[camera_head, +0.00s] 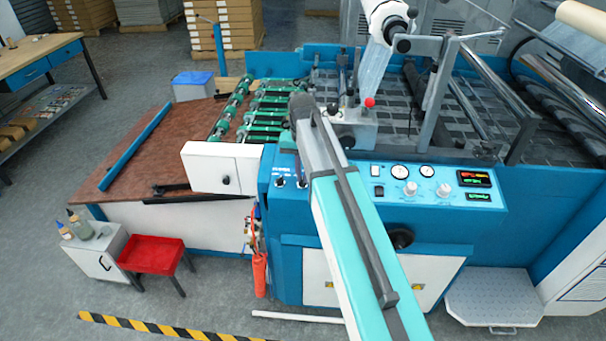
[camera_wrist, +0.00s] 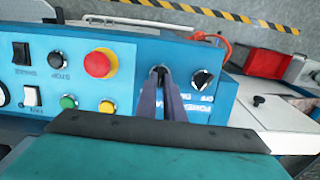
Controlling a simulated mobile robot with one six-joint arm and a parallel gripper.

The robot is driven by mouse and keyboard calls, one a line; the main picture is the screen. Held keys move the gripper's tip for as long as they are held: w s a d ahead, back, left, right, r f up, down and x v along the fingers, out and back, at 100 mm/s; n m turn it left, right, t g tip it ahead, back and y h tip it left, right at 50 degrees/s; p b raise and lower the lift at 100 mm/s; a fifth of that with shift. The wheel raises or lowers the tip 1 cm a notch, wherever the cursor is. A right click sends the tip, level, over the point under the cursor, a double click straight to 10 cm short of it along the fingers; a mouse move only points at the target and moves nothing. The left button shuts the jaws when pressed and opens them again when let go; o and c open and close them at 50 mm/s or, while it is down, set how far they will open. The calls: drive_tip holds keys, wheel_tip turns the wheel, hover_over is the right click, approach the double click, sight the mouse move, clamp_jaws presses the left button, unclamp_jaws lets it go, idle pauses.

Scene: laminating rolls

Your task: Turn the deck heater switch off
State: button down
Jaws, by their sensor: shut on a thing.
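Two small black rotary switches sit side by side at the left end of the blue control panel (camera_head: 460,215). In the wrist view, my gripper (camera_wrist: 160,73) is shut on one black rotary switch, whose tip shows between the fingers. The same switch shows at my fingertips in the head view (camera_head: 303,184). The other rotary switch (camera_wrist: 203,79) is free, just right of my fingers, with white lettering beside it; it is also in the head view (camera_head: 281,183). I cannot read which is the deck heater switch. My fingers hide part of the lettering.
A red mushroom button (camera_wrist: 100,63), a green button (camera_wrist: 68,102), a yellow button (camera_wrist: 107,107) and rocker switches are close to my fingers. A white box (camera_head: 222,168) stands left of the panel. My arm covers part of the panel in the head view.

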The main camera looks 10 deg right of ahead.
drive_tip(key=n, duration=0.4)
drive_tip(key=n+h, duration=0.1)
drive_tip(key=n, duration=0.1)
drive_tip(key=shift+s+a+f, duration=0.1)
drive_tip(key=shift+a+f, duration=0.05)
drive_tip(key=shift+a, duration=0.2)
idle(0.3)
drive_tip(key=c, duration=1.9)
unclamp_jaws()
drive_tip(key=shift+o, duration=0.2)
wheel_tip(320, 180, up, 14)
drive_tip(key=a+p, duration=0.1)
drive_tip(key=p, duration=0.6)
drive_tip(key=shift+a, duration=0.25)
drive_tip(key=shift+s+f, duration=0.15)
drive_tip(key=shift+f, duration=0.1)
